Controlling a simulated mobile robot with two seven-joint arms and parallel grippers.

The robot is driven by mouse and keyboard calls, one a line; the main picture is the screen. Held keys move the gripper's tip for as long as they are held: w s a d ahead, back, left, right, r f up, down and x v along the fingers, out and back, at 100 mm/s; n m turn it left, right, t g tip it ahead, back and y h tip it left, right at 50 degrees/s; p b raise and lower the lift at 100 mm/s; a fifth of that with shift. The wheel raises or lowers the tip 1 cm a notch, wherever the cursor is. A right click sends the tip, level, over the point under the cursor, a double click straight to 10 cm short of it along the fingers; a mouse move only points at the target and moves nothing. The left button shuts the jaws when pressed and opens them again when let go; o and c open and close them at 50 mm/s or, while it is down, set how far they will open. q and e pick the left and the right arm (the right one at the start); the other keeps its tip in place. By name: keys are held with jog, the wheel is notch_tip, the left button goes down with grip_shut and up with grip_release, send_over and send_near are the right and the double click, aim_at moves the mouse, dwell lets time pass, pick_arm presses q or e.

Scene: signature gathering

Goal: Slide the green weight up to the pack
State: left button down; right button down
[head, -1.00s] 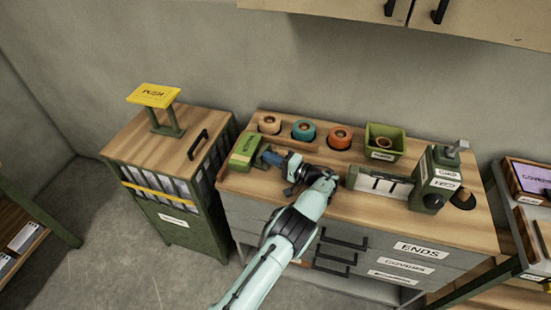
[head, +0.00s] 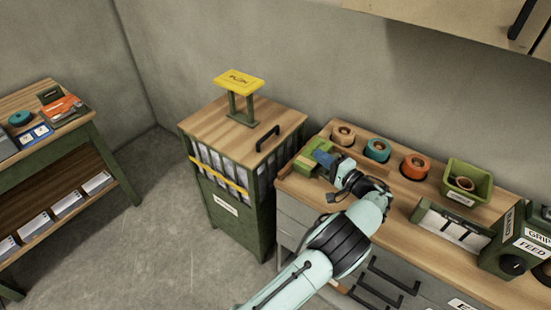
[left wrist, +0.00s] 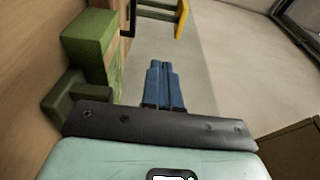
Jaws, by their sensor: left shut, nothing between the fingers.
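A bright green block (head: 303,166) and a darker green piece (head: 317,146) sit close together at the left end of the workbench. In the left wrist view a lighter green block (left wrist: 90,38) stands against a dark green piece (left wrist: 78,97), both left of my fingers. I cannot tell for sure which is the weight and which the pack. My left gripper (head: 323,158) is shut and empty beside them and partly hides them. Its blue fingers also show in the left wrist view (left wrist: 166,72), apart from the lighter block. My right gripper is out of view.
Tape rolls (head: 377,149) sit along the back of the workbench, with a green bin (head: 466,183) farther right. A wood-topped cabinet (head: 215,128) bearing a yellow sign stands left, across a narrow gap. Another table (head: 92,113) stands far left.

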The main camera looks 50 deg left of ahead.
pick_arm(q)
jog(key=s+a+b, duration=0.2)
jog(key=s+a, duration=0.8)
jog(key=shift+s+a, duration=0.15)
jog(key=shift+a, duration=0.05)
